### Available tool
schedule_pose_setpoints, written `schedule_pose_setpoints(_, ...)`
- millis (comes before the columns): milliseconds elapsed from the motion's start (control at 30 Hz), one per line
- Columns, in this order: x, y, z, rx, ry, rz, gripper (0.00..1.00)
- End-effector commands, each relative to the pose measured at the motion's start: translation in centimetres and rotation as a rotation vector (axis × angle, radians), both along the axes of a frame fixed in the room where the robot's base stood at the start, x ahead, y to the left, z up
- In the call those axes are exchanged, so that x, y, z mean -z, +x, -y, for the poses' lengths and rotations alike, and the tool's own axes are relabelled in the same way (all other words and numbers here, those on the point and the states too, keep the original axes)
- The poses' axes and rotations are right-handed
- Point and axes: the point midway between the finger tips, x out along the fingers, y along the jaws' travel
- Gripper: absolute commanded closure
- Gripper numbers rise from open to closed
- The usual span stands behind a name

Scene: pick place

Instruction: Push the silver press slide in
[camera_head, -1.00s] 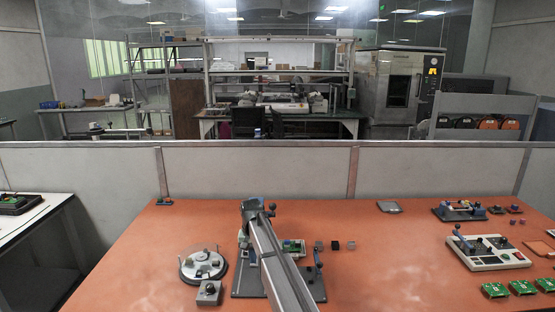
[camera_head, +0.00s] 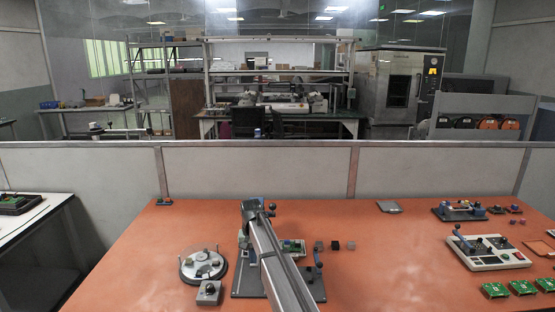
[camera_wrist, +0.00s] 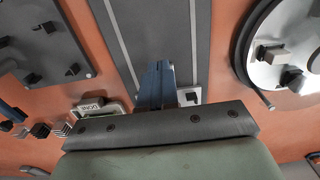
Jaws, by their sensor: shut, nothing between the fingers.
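The press stands on a dark grey base with two pale rails (camera_wrist: 150,40), which runs down the middle of the wrist view. In the head view this base (camera_head: 246,287) lies mostly under my arm. My gripper (camera_wrist: 160,66) shows its bluish fingers together and empty, above the near part of the base. A small pale block with a dark piece on it (camera_wrist: 190,96) shows right beside the fingers. I cannot tell whether this is the silver slide, or whether the fingers touch it. In the head view my arm hides the fingers and most of the press.
A round dial-like fixture (camera_head: 203,265) stands left of the press, with a small knob box (camera_head: 208,292) in front. A lever unit (camera_head: 318,262) and small cubes (camera_head: 351,245) lie to the right. A control panel (camera_head: 488,252) and green boards (camera_head: 522,288) are farther right. Table between is clear.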

Motion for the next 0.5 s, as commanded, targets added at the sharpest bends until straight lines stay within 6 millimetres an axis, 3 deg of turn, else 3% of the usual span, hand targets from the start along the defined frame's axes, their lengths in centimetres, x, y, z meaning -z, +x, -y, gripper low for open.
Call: schedule_pose_setpoints(500, 0.0, 1.1, 0.0, 0.0, 0.0, 0.0, 1.0)
